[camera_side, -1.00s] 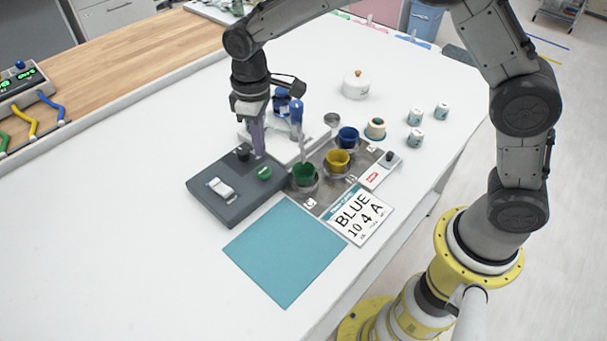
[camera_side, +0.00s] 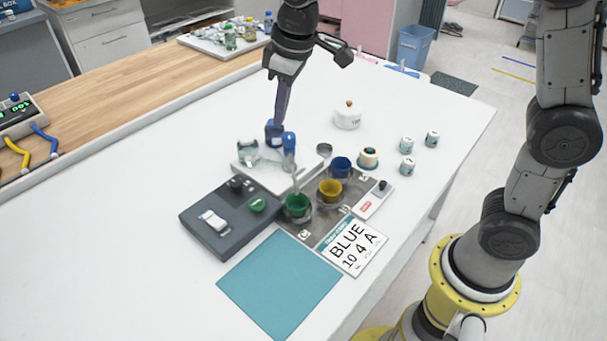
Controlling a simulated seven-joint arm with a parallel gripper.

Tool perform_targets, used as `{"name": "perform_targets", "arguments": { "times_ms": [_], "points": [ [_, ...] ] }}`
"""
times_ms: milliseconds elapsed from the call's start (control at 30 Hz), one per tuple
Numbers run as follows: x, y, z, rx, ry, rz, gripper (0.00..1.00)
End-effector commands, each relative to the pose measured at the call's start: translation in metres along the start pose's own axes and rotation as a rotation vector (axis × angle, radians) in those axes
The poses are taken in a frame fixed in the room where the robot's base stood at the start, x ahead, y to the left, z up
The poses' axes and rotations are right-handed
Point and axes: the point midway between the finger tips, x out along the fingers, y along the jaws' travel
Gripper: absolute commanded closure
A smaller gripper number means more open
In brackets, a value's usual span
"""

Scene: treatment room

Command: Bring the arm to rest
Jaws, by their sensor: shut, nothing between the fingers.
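My gripper (camera_side: 279,118) is at the upper middle of the side view, pointing down with its narrow purple fingers shut and empty. Its tips appear above or in front of the blue-topped items at the back of the work area. I cannot tell the exact gap to them. My arm reaches in from the top of the picture.
Below the gripper are a white stand with a blue-capped item (camera_side: 289,145), green (camera_side: 297,204), yellow (camera_side: 330,190) and blue (camera_side: 340,167) cups, and a dark grey box (camera_side: 207,240). A white lidded pot (camera_side: 348,115) and small jars stand right.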

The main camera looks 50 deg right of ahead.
Motion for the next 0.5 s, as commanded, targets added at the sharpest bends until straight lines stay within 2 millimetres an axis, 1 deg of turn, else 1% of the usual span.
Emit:
{"name": "perform_targets", "arguments": {
  "times_ms": [33, 100, 167, 200, 267, 333, 433, 500],
  "points": [
    [-0.021, 0.006, 0.016, 0.027, 0.035, 0.012, 1.0],
    [-0.043, 0.012, 0.038, 0.06, 0.076, 0.027, 1.0],
    [-0.059, 0.015, 0.059, 0.09, 0.108, 0.039, 1.0],
    [-0.068, 0.016, 0.073, 0.11, 0.13, 0.047, 1.0],
    [-0.079, 0.017, 0.095, 0.142, 0.16, 0.06, 1.0],
    [-0.089, 0.016, 0.122, 0.177, 0.196, 0.074, 1.0],
    [-0.095, 0.012, 0.162, 0.231, 0.241, 0.093, 1.0],
    [-0.093, 0.007, 0.188, 0.266, 0.267, 0.105, 1.0]
  ]
}}
